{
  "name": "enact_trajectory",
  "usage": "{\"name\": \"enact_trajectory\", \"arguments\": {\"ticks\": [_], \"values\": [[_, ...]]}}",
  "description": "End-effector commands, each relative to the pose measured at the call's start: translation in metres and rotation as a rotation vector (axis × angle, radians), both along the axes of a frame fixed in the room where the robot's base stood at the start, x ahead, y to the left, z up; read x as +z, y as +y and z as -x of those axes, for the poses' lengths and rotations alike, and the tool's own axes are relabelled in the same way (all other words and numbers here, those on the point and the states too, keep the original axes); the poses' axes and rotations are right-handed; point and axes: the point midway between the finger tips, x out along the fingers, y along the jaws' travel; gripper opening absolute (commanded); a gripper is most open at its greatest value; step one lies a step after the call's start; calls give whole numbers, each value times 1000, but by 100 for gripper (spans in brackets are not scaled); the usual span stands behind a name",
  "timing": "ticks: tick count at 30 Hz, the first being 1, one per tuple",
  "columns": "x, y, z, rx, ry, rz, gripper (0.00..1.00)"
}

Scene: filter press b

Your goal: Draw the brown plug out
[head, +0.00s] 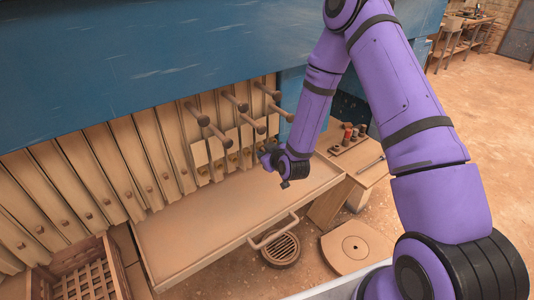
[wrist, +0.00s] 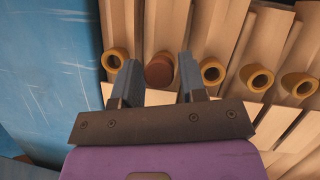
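The brown plug (wrist: 159,70) shows in the wrist view as a round reddish-brown end, set in a row of yellow-ringed ports on the beige plates. My gripper (wrist: 158,62) is open, with one finger on each side of the plug. The left finger looks close to the plug's edge, and a small gap shows on the right. I cannot tell how deep the fingers reach along it. In the head view my gripper (head: 272,162) is in front of the plates, and my wrist hides the plug there.
Open yellow-ringed ports (wrist: 212,72) sit beside the plug. Dark knobbed rods (head: 203,120) stick out of the plates (head: 110,160) near my gripper. A wide tray (head: 215,215) lies below. A side bench (head: 365,155) holds small red and brown pieces. A blue beam (head: 130,65) runs above.

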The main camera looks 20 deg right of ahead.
Motion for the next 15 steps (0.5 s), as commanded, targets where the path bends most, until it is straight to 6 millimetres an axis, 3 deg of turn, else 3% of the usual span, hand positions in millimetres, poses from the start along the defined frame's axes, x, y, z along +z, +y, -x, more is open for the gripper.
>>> {"name": "enact_trajectory", "arguments": {"ticks": [1, 4, 15], "values": [[0, 0, 0, 0, 0, 0, 27], [0, 0, 0, 0, 0, 0, 4], [0, -2, 7, 1, 0, 1, 3]]}}
